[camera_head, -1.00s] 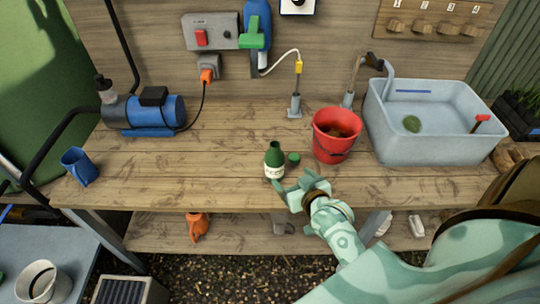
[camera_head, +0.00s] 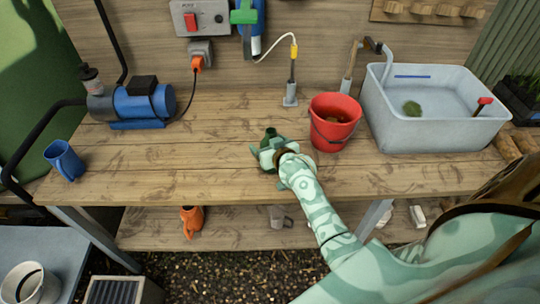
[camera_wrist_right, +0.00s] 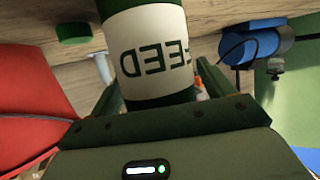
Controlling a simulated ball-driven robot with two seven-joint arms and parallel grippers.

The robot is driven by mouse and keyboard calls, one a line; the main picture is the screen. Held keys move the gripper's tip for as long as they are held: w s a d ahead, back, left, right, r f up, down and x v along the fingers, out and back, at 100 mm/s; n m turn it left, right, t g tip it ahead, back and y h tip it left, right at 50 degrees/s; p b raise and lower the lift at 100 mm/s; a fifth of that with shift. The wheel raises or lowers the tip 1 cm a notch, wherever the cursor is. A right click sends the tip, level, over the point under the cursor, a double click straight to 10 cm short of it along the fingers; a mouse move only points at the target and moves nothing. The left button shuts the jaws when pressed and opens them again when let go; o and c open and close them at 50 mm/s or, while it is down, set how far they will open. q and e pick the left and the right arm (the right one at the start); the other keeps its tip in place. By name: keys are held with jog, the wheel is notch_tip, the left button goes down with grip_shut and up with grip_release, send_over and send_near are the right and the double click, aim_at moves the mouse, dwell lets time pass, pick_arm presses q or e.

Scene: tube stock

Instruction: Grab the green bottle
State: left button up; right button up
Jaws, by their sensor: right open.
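The green bottle (camera_head: 270,133) stands upright on the wooden bench, its lower part hidden behind my right gripper in the head view. In the right wrist view the bottle (camera_wrist_right: 153,55) fills the middle, with a white label reading FEED, upside down. My right gripper (camera_head: 265,154) is open, with one finger on each side of the bottle. In the wrist view, the fingers of the gripper (camera_wrist_right: 158,98) flank the label; I cannot tell whether they touch it. My left gripper is not in view.
A red bucket (camera_head: 334,124) stands just right of the bottle. A small green cap (camera_wrist_right: 72,26) lies nearby. A blue pump (camera_head: 143,103) and blue mug (camera_head: 64,160) stand to the left. A grey basin (camera_head: 440,115) is at right.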

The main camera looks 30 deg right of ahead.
jog(key=shift+r, duration=0.1)
jog(key=shift+c, duration=1.2)
jog(key=c, duration=1)
jog(key=shift+r, duration=0.1)
jog(key=shift+c, duration=0.2)
jog(key=shift+r+p, duration=0.65)
jog(key=shift+r, duration=0.5)
jog(key=r+p+v, duration=0.2)
jog(key=p+v, duration=0.1)
jog(key=v, duration=0.5)
jog(key=w+d+r+p+v, duration=0.1)
jog(key=p+v, duration=0.2)
jog(key=v, duration=0.6)
jog(key=shift+w+r, duration=0.25)
jog(key=shift+r, duration=0.15)
